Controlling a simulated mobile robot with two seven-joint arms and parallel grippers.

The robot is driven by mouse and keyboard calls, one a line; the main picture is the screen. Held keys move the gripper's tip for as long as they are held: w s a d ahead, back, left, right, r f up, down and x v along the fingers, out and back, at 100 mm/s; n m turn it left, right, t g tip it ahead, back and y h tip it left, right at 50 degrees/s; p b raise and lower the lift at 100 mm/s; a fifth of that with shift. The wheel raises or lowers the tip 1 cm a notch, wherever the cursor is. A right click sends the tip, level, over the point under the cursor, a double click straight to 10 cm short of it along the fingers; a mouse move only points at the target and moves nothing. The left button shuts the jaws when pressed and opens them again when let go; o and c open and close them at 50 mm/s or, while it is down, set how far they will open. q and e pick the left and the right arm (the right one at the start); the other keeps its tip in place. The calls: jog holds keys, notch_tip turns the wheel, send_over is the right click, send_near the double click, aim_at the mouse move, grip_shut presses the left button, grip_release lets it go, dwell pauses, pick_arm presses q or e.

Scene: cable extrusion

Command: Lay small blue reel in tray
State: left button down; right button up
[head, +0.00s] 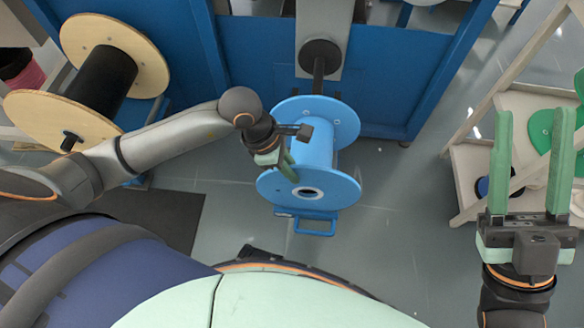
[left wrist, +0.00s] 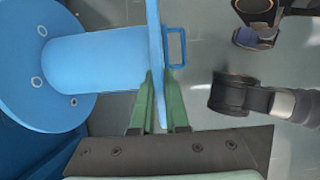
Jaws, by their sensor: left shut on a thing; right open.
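The small blue reel (head: 318,150) is in the middle of the head view, with its near flange lower and its far flange by the machine's black spindle. My left gripper (head: 275,158) is shut on the rim of the near flange, at its upper left. In the left wrist view the flange (left wrist: 155,60) passes between the green fingers of my left gripper (left wrist: 158,100). My right gripper (head: 532,115) is open and empty at the right. I cannot make out a tray for certain; a blue frame with a handle (head: 314,228) shows below the reel, partly hidden by it.
A black spindle (head: 319,62) on a grey plate points toward the reel; I cannot tell whether they touch. A larger wooden-flanged reel (head: 108,78) stands at the left. A pale shelf (head: 478,165) with green and blue reels is at the right. Bare floor (head: 400,205) lies between.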

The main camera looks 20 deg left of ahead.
pick_arm(q)
jog(key=shift+f+b, duration=0.35)
dwell(0.5)
jog(key=c, duration=0.8)
grip_release()
jog(key=shift+c, duration=0.2)
